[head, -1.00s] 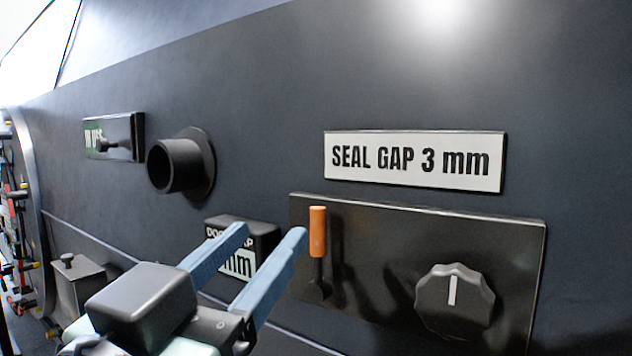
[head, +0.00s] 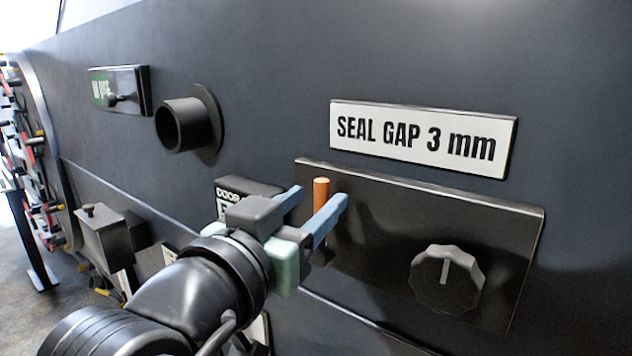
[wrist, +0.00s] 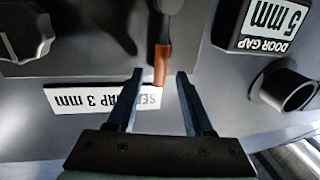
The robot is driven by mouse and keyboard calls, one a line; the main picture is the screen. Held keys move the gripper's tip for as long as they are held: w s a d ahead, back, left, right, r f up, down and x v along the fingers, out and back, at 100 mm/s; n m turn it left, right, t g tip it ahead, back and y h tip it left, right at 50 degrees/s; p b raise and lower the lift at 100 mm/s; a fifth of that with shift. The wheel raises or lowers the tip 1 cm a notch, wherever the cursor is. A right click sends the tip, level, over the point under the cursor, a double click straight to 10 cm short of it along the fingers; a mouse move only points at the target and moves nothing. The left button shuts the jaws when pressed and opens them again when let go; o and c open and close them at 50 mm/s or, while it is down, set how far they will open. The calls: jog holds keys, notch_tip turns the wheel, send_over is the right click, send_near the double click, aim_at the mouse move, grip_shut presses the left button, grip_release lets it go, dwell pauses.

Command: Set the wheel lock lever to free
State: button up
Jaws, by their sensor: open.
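The orange-handled lever (head: 321,190) stands upright on the dark panel (head: 430,215), left of the round knob. In the wrist view, which is upside down, its orange grip (wrist: 162,62) hangs from a dark stem. No label naming it as the wheel lock is readable. My gripper (head: 322,196) is open, with one blue finger on each side of the lever. In the wrist view the fingertips (wrist: 160,73) straddle the end of the grip with gaps on both sides. The lever's lower part is partly hidden in the head view.
The ridged knob (head: 447,279) sits right of the lever. A SEAL GAP 3 mm plate (head: 420,140) is above the panel. A door gap block (head: 235,187) is close behind my gripper. A black round tube (head: 185,125) juts out at upper left.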

jog(key=shift+x, duration=0.8)
jog(key=shift+s, duration=0.1)
grip_shut()
dwell(0.8)
